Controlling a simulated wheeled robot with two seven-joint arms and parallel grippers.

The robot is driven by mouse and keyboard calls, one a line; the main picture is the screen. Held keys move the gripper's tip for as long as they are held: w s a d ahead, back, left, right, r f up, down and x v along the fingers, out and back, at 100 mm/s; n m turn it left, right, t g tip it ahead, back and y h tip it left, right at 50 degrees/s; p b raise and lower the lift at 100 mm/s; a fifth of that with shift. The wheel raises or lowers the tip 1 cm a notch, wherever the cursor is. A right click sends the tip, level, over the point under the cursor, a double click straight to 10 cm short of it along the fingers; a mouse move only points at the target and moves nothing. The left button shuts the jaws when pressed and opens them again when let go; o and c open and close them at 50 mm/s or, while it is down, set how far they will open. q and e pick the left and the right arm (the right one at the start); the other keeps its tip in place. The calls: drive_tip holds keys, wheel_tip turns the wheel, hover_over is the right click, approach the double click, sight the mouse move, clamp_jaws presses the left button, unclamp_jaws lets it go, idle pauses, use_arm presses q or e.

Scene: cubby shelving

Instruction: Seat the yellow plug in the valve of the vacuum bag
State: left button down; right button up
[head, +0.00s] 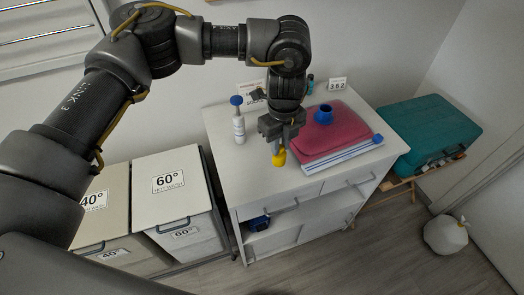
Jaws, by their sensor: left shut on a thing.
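My left gripper (279,148) comes down from above over the white cabinet top. It is shut on the yellow plug (279,159), whose lower part shows below the fingers. The vacuum bag (346,122) lies flat on the cabinet top just right of the gripper, dark pink with a white and blue striped front edge. A small blue piece (378,139) sits at the bag's right front corner. My right gripper is not in view.
A white bottle with a blue cap (239,122) stands left of the gripper. A teal suitcase (429,132) is on a rack to the right. Two laundry bins, one marked 60° (177,202), stand left. The cabinet's front left top (245,172) is clear.

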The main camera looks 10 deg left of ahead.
use_arm(q)
drive_tip(key=s+d+r+b, duration=0.1)
drive_tip(key=d+r, duration=0.2)
drive_tip(key=d, duration=0.2)
drive_tip(key=s+a+f+n, duration=0.2)
drive_tip(key=s+a+n, duration=0.1)
drive_tip(key=a+n, duration=0.5)
drive_tip(key=s+a+f+n, duration=0.2)
drive_tip(key=a+n, duration=0.6)
drive_tip(key=a, duration=0.5)
drive_tip(key=shift+s+a, duration=0.4)
drive_tip(key=shift+s, duration=0.15)
